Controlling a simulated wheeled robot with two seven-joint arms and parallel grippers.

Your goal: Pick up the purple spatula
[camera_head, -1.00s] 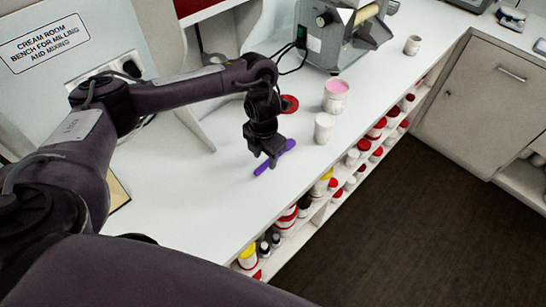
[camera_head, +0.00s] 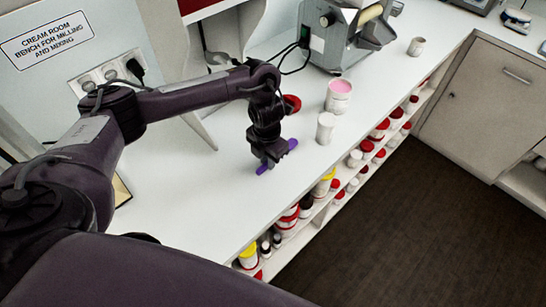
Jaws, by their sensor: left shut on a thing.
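The purple spatula (camera_head: 262,168) is at the white bench top, near its front edge. My left gripper (camera_head: 270,164) points down over the middle of it and is shut on it. One purple end shows at the lower left of the jaws and the other at the upper right. The middle of the spatula is hidden by the jaws. I cannot tell whether it touches the bench or is slightly above it. My right gripper is not in view.
A white cup (camera_head: 326,128) and a tub of pink cream (camera_head: 338,96) stand right of the gripper. A red lid (camera_head: 291,104) lies behind it. A grey mill (camera_head: 345,38) stands at the back. Shelves of jars (camera_head: 320,187) run under the bench edge. The bench (camera_head: 190,220) is clear to the left.

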